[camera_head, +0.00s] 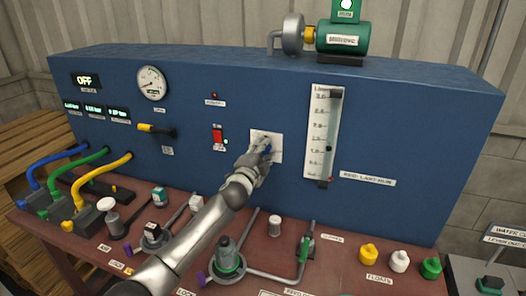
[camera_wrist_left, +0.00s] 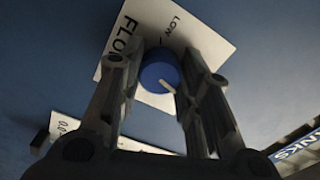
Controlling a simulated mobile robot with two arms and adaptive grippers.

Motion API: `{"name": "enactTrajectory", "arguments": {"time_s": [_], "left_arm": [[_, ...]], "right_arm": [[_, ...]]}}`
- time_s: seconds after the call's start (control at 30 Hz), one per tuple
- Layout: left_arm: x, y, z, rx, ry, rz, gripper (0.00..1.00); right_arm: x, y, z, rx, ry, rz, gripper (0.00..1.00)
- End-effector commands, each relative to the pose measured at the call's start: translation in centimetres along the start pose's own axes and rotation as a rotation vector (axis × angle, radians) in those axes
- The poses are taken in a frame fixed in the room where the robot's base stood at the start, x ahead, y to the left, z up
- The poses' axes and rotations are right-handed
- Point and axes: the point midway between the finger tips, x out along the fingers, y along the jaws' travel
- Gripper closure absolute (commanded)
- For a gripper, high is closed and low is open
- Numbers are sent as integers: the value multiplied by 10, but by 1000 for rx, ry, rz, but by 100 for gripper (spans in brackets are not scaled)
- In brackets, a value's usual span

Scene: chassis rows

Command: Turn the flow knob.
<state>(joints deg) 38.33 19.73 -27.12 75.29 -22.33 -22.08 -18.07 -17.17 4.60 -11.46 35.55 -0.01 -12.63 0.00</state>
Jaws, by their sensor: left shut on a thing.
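The flow knob is a round blue knob (camera_wrist_left: 158,74) with a pale pointer line, on a white plate (camera_wrist_left: 190,35) marked "FLOW" and "LOW". In the head view the plate (camera_head: 278,140) is on the blue panel's middle, and the knob is mostly hidden by my gripper. My left gripper (camera_head: 264,146) reaches the knob from the front. In the left wrist view its two fingers (camera_wrist_left: 158,85) stand on either side of the knob, shut on it. The pointer line slants toward the right finger. My right gripper is not in view.
A flow gauge tube (camera_head: 322,130) stands right of the knob. A red switch (camera_head: 218,137) and a yellow-handled lever (camera_head: 155,129) are to the left.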

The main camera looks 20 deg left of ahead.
Motion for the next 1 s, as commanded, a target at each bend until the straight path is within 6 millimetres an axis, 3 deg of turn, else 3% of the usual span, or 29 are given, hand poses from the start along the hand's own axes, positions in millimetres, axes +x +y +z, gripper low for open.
{"name": "enactTrajectory", "arguments": {"time_s": [0.4, 0.43, 0.57, 1.0], "left_arm": [[0, 2, 1, 6, -2, 3, 92], [0, 2, 1, 6, -2, 3, 64], [0, 1, 0, 5, -1, 2, 47], [-4, 1, 1, 5, -1, 1, 46]], "right_arm": [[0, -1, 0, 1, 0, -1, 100], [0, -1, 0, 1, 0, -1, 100], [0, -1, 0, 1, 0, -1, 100], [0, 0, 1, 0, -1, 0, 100]]}}
